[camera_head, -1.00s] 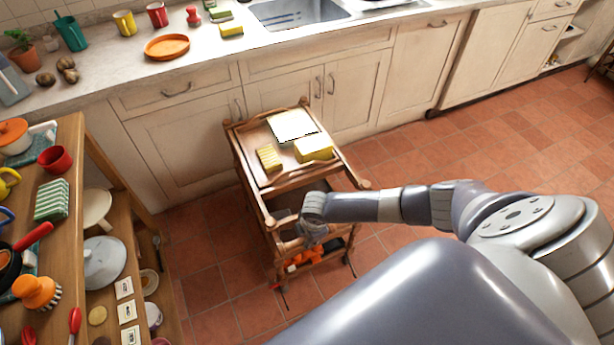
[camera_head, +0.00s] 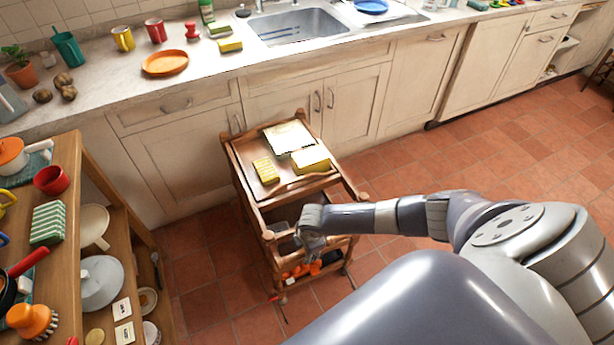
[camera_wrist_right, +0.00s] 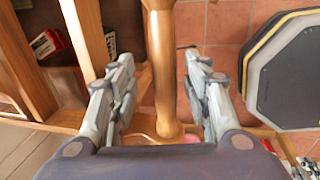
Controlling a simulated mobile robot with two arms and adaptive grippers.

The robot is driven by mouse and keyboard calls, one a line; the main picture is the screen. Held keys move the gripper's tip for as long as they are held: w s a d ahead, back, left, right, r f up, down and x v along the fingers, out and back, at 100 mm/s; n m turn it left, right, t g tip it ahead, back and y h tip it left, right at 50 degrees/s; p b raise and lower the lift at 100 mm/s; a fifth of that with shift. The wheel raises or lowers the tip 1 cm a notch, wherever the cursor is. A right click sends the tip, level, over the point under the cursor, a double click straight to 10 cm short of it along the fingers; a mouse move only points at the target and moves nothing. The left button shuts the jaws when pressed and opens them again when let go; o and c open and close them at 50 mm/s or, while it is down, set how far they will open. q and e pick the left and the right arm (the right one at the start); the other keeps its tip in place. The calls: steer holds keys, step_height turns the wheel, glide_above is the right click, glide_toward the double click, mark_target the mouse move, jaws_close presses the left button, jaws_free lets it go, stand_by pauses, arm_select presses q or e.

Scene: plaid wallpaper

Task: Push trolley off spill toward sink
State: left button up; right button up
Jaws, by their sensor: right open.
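The wooden trolley (camera_head: 243,180) stands on the red tile floor in front of the cabinets, a little below the sink (camera_head: 300,27) in the picture. Its top carries a paper sheet, a striped yellow sponge (camera_head: 266,170) and a yellow block (camera_head: 311,158). Orange items sit on its lower level. My right gripper (camera_head: 310,240) is at the trolley's near side. In the right wrist view my right gripper (camera_wrist_right: 160,88) is open, with a round wooden bar (camera_wrist_right: 162,60) of the trolley between its fingers. Contact is unclear. No spill shows. My left gripper is out of view.
A wooden shelf unit (camera_head: 85,160) with dishes and brushes stands left of the trolley. Cabinets (camera_head: 285,95) close off the far side under the counter (camera_head: 105,75). The tile floor (camera_head: 450,155) to the right is clear.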

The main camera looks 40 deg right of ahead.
step_height(320, 180, up, 12)
steer(key=s, duration=0.2)
steer(key=shift+s+a, duration=0.15)
steer(key=shift+a, duration=0.05)
